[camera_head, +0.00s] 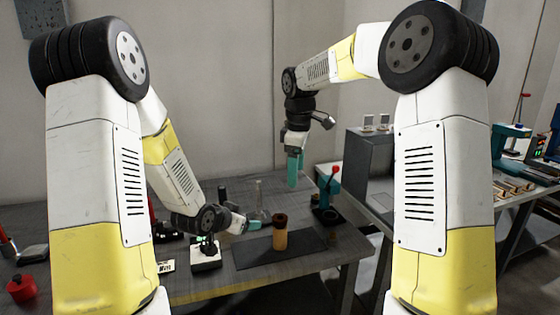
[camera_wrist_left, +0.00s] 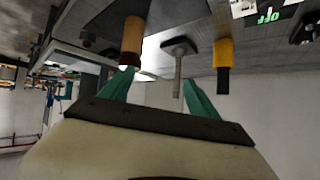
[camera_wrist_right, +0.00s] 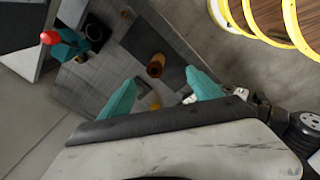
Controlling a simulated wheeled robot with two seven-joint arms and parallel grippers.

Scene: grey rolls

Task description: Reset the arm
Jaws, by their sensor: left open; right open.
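My right gripper (camera_head: 295,170) hangs with its teal fingers pointing down, open and empty, high above the back of the table in the head view. Its teal fingers also show spread in the right wrist view (camera_wrist_right: 160,92). My left gripper (camera_head: 252,225) is low over the table, left of a tan roll with a dark brown top (camera_head: 280,238). In the left wrist view its teal fingers (camera_wrist_left: 158,88) are apart, with nothing clearly held between them. The tan roll stands upright on a dark mat (camera_head: 308,250) and also shows in the left wrist view (camera_wrist_left: 132,42).
A teal device with a red knob (camera_head: 328,188) stands at the table's back right, with a dark cylinder (camera_head: 330,215) near it. A small black-and-white device (camera_head: 206,256) sits left of the mat. A red container (camera_head: 21,288) lies far left. A grey box (camera_head: 368,155) stands right.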

